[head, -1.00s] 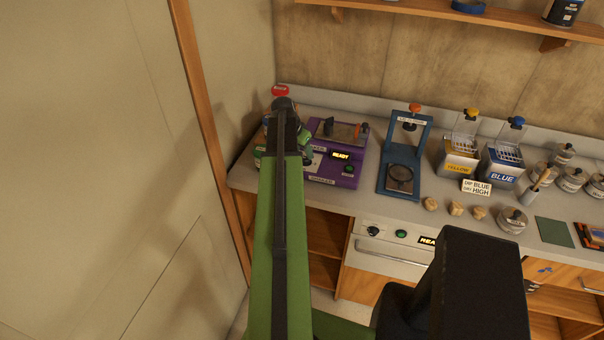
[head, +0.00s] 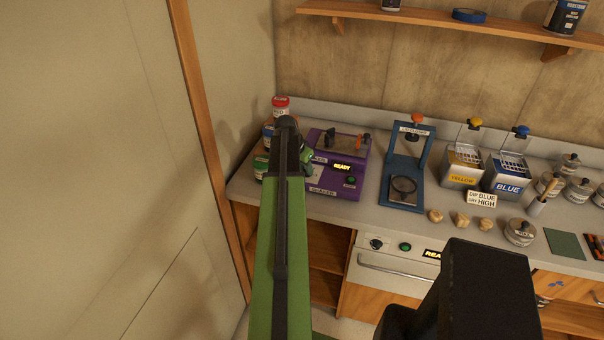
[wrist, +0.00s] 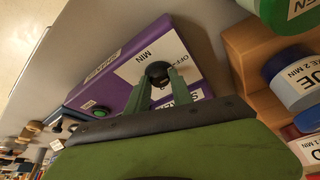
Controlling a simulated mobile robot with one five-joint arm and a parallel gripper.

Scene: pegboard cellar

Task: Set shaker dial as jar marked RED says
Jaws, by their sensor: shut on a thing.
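The purple shaker (head: 340,165) stands at the counter's left end, its display reading READY. Its dark dial (wrist: 157,72) sits on a white plate marked OFF and MIN; the pointer setting cannot be read. My gripper (wrist: 158,86) is shut on the dial, both green fingers against its sides. In the head view my arm mostly hides the dial. The red-lidded jar (head: 281,104) stands at the back left; it also shows at the wrist view's lower right (wrist: 308,150), its label cut off, showing only a "D".
A blue jar (wrist: 297,82) reading "2 MIN" and a green jar (wrist: 284,12) stand beside the red one on a wooden stepped rack (wrist: 250,55). A blue press (head: 403,185), yellow and blue boxes and a sign (head: 481,198) stand to the right.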

